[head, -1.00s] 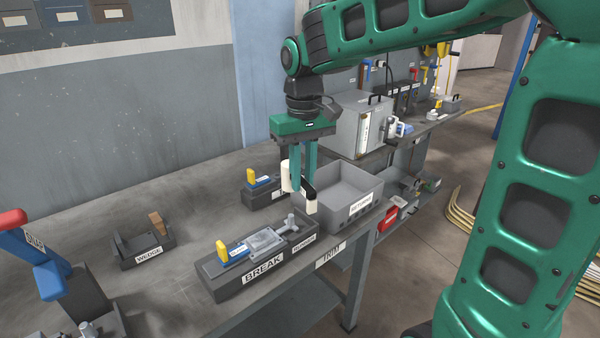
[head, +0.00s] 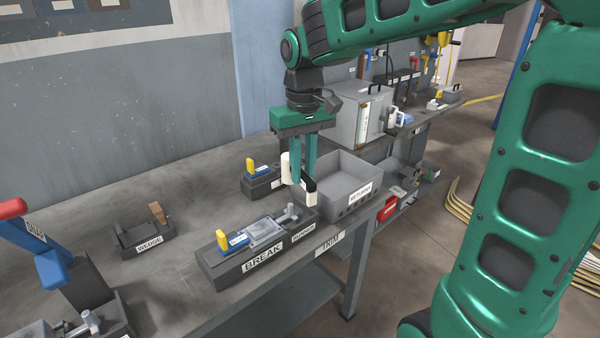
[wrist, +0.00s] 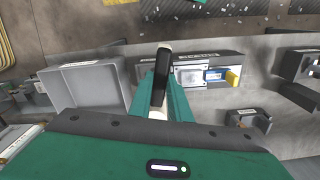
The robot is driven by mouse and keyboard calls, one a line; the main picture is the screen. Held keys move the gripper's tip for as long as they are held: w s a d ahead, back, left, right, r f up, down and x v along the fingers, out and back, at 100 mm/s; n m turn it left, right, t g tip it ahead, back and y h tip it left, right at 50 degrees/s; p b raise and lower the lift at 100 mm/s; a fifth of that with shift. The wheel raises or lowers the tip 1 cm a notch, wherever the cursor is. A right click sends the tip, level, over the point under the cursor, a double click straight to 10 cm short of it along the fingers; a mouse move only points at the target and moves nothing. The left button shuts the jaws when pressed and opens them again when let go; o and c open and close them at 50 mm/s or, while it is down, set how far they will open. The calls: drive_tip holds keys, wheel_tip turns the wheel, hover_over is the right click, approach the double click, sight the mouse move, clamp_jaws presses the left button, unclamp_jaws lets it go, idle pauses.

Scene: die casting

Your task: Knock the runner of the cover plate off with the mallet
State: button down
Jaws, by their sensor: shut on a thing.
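My gripper (head: 303,180) points down and is shut on the mallet (head: 309,185), which has a black middle and cream ends. The mallet also shows in the wrist view (wrist: 158,85), between my green fingers. It is held above the bench, near the break fixture's right end. The grey cover plate (head: 262,232) lies in the break fixture (head: 228,268), also visible in the wrist view (wrist: 196,75). Its runner (head: 290,213) sticks out to the right, over the part labelled RUNNER. The mallet appears apart from it; the exact gap is hard to tell.
A blue and yellow clamp (head: 228,240) sits at the fixture's left end. An open grey RETURNS bin (head: 340,205) stands at right of the mallet. Another clamp block (head: 262,182) is behind. The WEDGE holder (head: 145,240) is at left, with bare bench between.

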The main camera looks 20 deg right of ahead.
wheel_tip(320, 180, down, 9)
drive_tip(key=shift+r, duration=4.45)
drive_tip(key=shift+r, duration=2.5)
